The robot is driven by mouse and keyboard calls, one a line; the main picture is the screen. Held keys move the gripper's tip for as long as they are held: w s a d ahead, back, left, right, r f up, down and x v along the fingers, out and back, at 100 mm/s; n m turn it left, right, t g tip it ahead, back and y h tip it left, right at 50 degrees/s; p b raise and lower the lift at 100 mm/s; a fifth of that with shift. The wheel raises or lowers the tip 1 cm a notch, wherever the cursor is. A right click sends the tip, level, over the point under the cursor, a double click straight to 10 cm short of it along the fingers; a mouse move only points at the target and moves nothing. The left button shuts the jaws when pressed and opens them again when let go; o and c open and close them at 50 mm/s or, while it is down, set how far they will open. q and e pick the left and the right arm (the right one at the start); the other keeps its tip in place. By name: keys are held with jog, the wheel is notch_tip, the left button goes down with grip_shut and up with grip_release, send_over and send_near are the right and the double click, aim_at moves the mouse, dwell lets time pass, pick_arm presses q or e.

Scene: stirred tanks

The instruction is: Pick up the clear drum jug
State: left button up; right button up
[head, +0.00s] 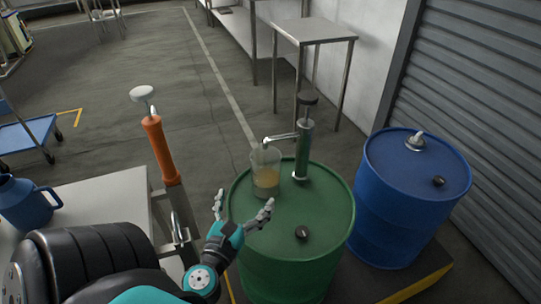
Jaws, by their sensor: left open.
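The clear drum jug (266,173) stands on top of the green drum (265,240) with some amber liquid in its lower part. It is under the spout of the green hand pump (303,150) fixed to that drum. My left gripper (245,205) is open and empty. Its fingers are spread at the near left edge of the drum top, on the near side of the jug, and appear apart from it. My right gripper is not in view.
A blue drum (412,165) stands to the right by a shutter. An orange hand pump (160,145) rises left of my gripper. A blue jug (25,202) sits on a pale table (100,190) at left. A metal table (315,30) stands behind. A black cap (302,232) is on the green drum.

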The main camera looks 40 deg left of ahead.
aim_at(260, 170)
pick_arm(q)
jog(key=p+x, duration=0.1)
jog(key=x, duration=0.1)
jog(key=p+x, duration=0.1)
jog(key=x, duration=0.2)
jog(key=r+p+x, duration=0.1)
jog(key=x, duration=0.2)
jog(key=shift+w+p, duration=0.15)
jog(key=shift+p, duration=0.15)
jog(key=shift+x, duration=0.85)
jog(key=shift+w+f, duration=0.1)
jog(key=shift+w, duration=0.05)
jog(key=shift+w+a, duration=0.2)
jog(key=shift+w, duration=0.15)
jog(key=x, duration=0.3)
jog(key=shift+w+a+p, duration=0.15)
jog(key=shift+w+p, duration=0.2)
jog(key=shift+w+a+f, duration=0.15)
jog(key=shift+w, duration=0.25)
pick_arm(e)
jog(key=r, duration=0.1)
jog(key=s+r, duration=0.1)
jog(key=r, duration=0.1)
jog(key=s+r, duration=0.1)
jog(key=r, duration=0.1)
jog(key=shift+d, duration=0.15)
pick_arm(q)
jog(key=shift+s, duration=0.1)
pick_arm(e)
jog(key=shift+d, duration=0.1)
